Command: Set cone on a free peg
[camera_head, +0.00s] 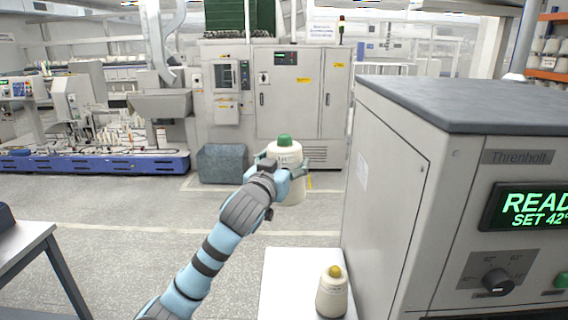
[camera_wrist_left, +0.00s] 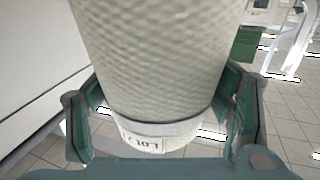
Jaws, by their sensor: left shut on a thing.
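My left gripper (camera_head: 282,170) is shut on a cream cone with a green top (camera_head: 285,150) and holds it upright in the air. In the left wrist view the cone (camera_wrist_left: 160,60) fills the middle between the two fingers (camera_wrist_left: 160,115), with a printed label on its lower band. A second cream cone with a yellow top (camera_head: 332,292) stands on a white surface (camera_head: 290,275) at the bottom of the head view. No pegs can be made out for sure near the gripper. My right gripper is not in view.
A large grey machine (camera_head: 390,190) with a dark top and lit display stands close on the right. A grey table (camera_head: 30,245) edges in at the left. A grey bin (camera_head: 222,164) and cabinets (camera_head: 300,95) stand at the back. The floor between is open.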

